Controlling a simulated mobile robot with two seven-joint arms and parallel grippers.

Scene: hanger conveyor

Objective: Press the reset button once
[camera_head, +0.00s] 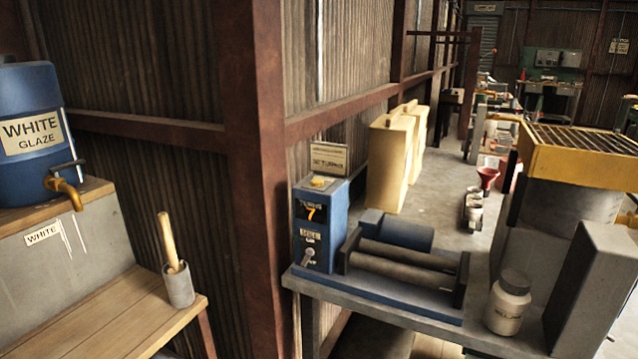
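A blue counter box (319,228) stands at the left end of a grey bench top, beside the rusty wall corner. Its display reads "TURNS" with an orange 7, and a small lever (308,256) is on its front under a label that seems to read "MILL". A round yellow button (320,182) sits on top of the box; I cannot read any marking that names it as the reset button. A sign (329,158) behind it is too small to read clearly. Neither of my grippers is in view, and nothing touches the button.
A dark two-roller mill (405,262) sits right of the box. A white lidded jar (508,303) is farther right, beside a grey bin with a yellow grate (580,158). Tall cream slabs (388,160) stand behind. A blue white-glaze barrel (32,130) is at left.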

